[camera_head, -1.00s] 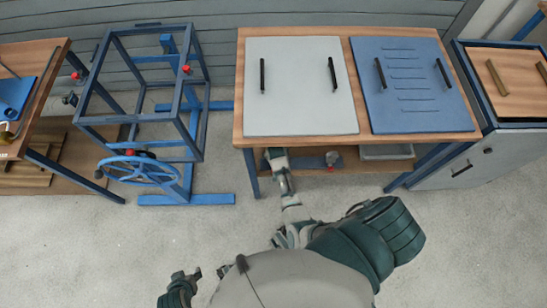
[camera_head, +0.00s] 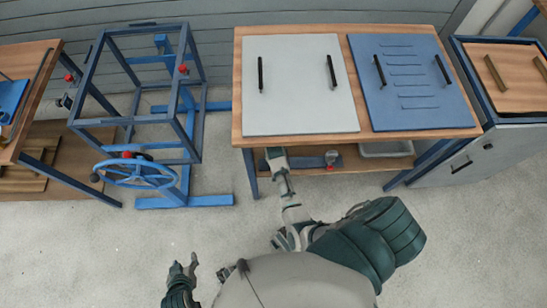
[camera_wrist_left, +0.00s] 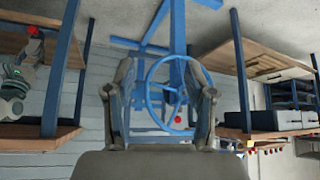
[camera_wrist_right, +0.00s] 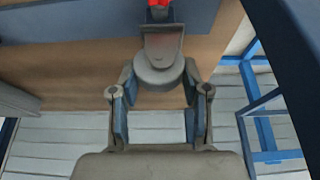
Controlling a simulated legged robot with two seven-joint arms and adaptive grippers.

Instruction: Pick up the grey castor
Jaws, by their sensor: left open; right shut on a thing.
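The grey castor (camera_wrist_right: 159,68) is in the right wrist view, a round grey body with a bracket and a red part at the picture's top. My right gripper (camera_wrist_right: 158,88) has its fingertips on either side of the round body and is shut on it. In the head view my right arm (camera_head: 282,182) reaches under the tabletop, whose edge hides the fingertips. A small grey and red thing (camera_head: 332,158) shows on the lower shelf; I cannot tell whether it is the same castor. My left gripper (camera_head: 183,263) is open and empty above the floor.
The wooden table (camera_head: 240,110) carries a grey panel (camera_head: 300,100) and a blue panel (camera_head: 405,110) with handles. A grey tray (camera_head: 386,148) is on its lower shelf. A blue frame with a handwheel (camera_head: 140,173) stands left. Floor between is clear.

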